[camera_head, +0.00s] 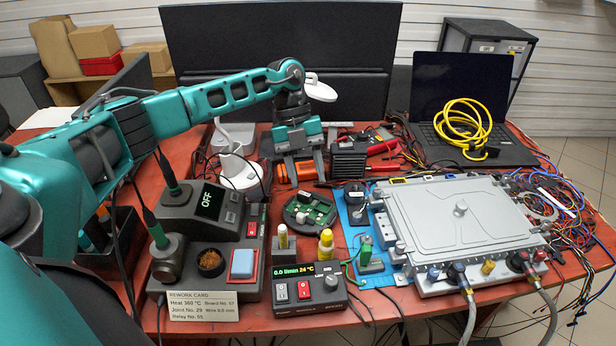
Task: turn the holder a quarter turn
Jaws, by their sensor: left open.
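A dark, rounded holder (297,222) with a green circuit board (312,208) in it lies on the red table, left of the blue mat. I take this to be the task's holder. My left gripper (305,172) is just behind it in the picture, pointing down with its jaws apart. The fingers appear separate from the holder, with nothing clearly held between them. Orange parts show around the fingertips, and I cannot tell whether they touch them. My right gripper is not in view.
A soldering station (212,205) stands left of the holder, and a small control box (310,290) in front. A grey metal enclosure (462,235) with hoses fills the right. A laptop (460,85) and loose wires lie behind.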

